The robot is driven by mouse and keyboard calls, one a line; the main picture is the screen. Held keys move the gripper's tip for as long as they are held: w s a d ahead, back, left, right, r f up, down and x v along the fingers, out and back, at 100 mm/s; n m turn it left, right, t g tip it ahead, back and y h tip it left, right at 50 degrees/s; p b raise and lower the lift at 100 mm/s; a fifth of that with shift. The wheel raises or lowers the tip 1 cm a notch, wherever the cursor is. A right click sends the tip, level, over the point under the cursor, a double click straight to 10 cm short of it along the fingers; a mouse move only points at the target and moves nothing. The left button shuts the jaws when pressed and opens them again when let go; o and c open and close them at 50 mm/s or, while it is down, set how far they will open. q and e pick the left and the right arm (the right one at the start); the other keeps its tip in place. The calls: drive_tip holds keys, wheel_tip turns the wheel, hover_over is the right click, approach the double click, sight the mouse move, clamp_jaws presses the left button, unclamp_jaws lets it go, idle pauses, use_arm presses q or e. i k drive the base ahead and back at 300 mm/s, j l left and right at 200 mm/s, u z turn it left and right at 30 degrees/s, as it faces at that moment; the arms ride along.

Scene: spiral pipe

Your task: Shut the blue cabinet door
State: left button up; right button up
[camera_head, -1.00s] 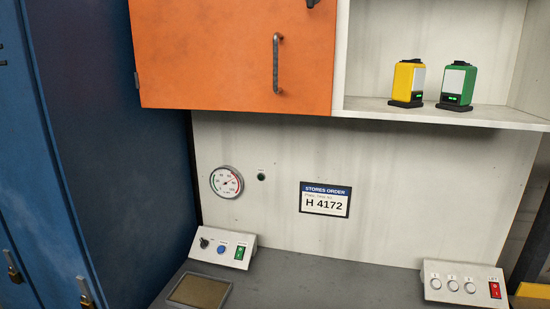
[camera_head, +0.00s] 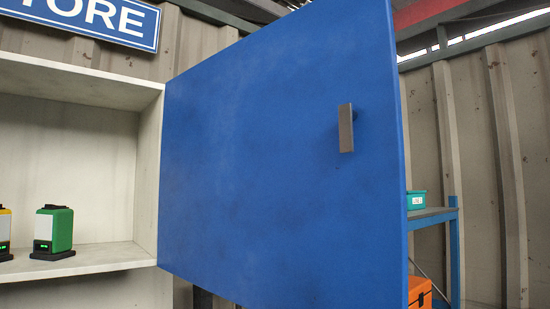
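The blue cabinet door (camera_head: 270,150) stands open in the head view. It is hinged at the right side of the white cabinet (camera_head: 148,170) and swings out to the right, toward me. A short grey vertical handle (camera_head: 346,128) sits on the door face near its free right edge. The cabinet's open compartment shows to the left of the door. Neither of my grippers is in view.
A green device (camera_head: 52,230) and part of a yellow one (camera_head: 4,232) stand on the cabinet shelf (camera_head: 85,261). Behind the door's right edge are a blue rack (camera_head: 453,250), a teal box (camera_head: 416,200) and an orange case (camera_head: 419,292).

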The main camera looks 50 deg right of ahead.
sight(260, 206)
drive_tip(key=k+l, duration=0.1)
drive_tip(key=l, duration=0.5)
drive_tip(key=k+l, duration=0.1)
drive_tip(key=l, duration=0.5)
drive_tip(key=k+l, duration=0.1)
drive_tip(key=l, duration=0.55)
